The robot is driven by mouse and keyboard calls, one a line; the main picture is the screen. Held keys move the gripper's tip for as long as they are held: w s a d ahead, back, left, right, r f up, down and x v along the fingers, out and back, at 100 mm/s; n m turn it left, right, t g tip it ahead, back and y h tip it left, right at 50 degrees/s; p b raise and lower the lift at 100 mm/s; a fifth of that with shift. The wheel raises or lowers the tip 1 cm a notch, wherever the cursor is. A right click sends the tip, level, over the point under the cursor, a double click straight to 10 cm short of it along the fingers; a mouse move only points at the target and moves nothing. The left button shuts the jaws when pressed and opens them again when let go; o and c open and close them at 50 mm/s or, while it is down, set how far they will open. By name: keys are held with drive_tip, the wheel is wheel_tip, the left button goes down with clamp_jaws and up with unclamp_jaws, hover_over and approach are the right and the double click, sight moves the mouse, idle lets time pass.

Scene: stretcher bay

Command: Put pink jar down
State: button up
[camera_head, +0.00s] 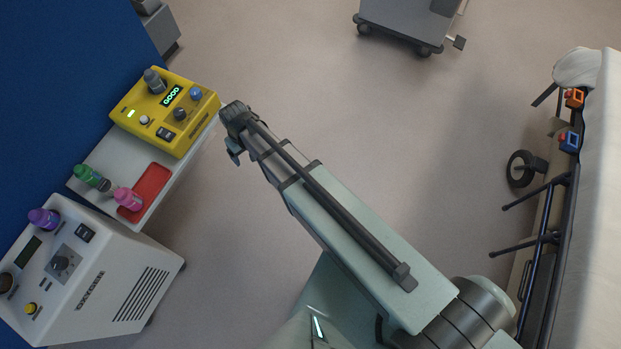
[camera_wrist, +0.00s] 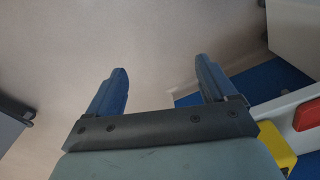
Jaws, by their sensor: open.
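The pink jar (camera_head: 127,199) lies or stands tilted in view at the left edge of the red pad (camera_head: 153,183) on the white shelf; I cannot tell fully which. My gripper (camera_head: 233,152) is to the right of the shelf, apart from the jar, with the arm reaching in from the lower right. In the wrist view my gripper (camera_wrist: 162,82) shows two blue fingers spread apart with nothing between them. The red pad also shows at the right edge of the wrist view (camera_wrist: 307,115). The jar is not in the wrist view.
A green jar (camera_head: 88,175) is beside the pink one. A yellow device (camera_head: 185,138) reading GOOD sits at the shelf's back end. A stretcher (camera_head: 596,210) is at right; open floor lies between.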

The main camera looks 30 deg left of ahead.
drive_tip(key=w+d+f+m+g+h, duration=0.1)
drive_tip(key=w+d+f+m, duration=0.2)
drive_tip(key=d, duration=0.9)
drive_tip(key=w+d+f+m+g, duration=0.1)
drive_tip(key=w+d+f+m, duration=0.3)
drive_tip(key=d, duration=0.7)
drive_tip(key=w+d+f+g+h, duration=0.1)
drive_tip(key=w+d+f, duration=0.3)
drive_tip(key=d, duration=0.8)
drive_tip(key=s+d+f+m+g+y, duration=0.1)
drive_tip(key=s+d+f+m+g, duration=0.1)
drive_tip(key=s+d, duration=0.6)
drive_tip(key=s+d+f+m+g, duration=0.1)
drive_tip(key=s+d+f+m, duration=0.2)
drive_tip(key=s+d, duration=0.6)
drive_tip(key=d+m, duration=0.2)
drive_tip(key=d, duration=0.4)
drive_tip(key=shift+d+g+y, duration=0.2)
drive_tip(key=shift+g+y, duration=0.2)
